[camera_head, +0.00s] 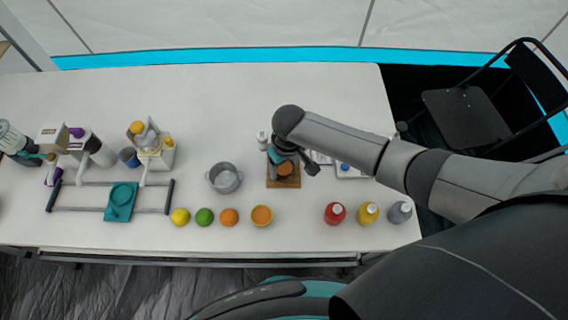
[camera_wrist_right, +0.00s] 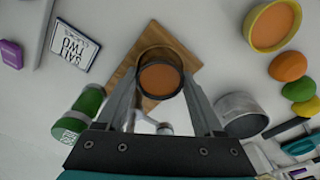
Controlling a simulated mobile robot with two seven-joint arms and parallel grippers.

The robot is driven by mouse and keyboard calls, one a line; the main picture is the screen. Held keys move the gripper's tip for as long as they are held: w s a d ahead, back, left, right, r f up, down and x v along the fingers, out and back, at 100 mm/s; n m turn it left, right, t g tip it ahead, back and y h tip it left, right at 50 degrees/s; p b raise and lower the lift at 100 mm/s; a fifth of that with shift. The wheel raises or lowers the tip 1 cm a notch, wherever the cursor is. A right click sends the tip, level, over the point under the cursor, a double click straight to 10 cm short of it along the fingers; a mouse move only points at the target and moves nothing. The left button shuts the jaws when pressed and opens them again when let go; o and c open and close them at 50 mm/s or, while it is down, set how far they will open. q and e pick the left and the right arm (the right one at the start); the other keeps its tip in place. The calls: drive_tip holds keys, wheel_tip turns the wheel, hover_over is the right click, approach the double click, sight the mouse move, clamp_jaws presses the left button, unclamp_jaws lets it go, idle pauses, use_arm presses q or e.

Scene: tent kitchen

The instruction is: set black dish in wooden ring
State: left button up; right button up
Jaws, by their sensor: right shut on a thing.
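The black dish (camera_wrist_right: 160,54) is round and dark-rimmed, with a brown-orange inside, and sits between the fingers of my right gripper (camera_wrist_right: 162,80) in the wrist view. My right gripper (camera_head: 286,163) is shut on it. I cannot tell whether the dish touches the board.
A grey pot (camera_head: 223,178) stands left of the board. A yellow bowl (camera_head: 262,216) and several fruits line the front edge. Three bottles, one red (camera_head: 335,213), stand at front right. A green jar (camera_wrist_right: 88,103) is close to the gripper. The table's back is clear.

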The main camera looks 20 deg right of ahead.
drive_tip(key=shift+f, duration=0.45)
drive_tip(key=shift+r, duration=0.15)
drive_tip(key=shift+r+p, duration=0.6)
drive_tip(key=shift+p, duration=0.05)
drive_tip(key=shift+r, duration=0.1)
drive_tip(key=shift+p, duration=0.45)
idle(0.4)
drive_tip(key=shift+f+b, duration=0.6)
drive_tip(key=shift+f, duration=0.25)
idle(0.4)
drive_tip(key=o, duration=0.7)
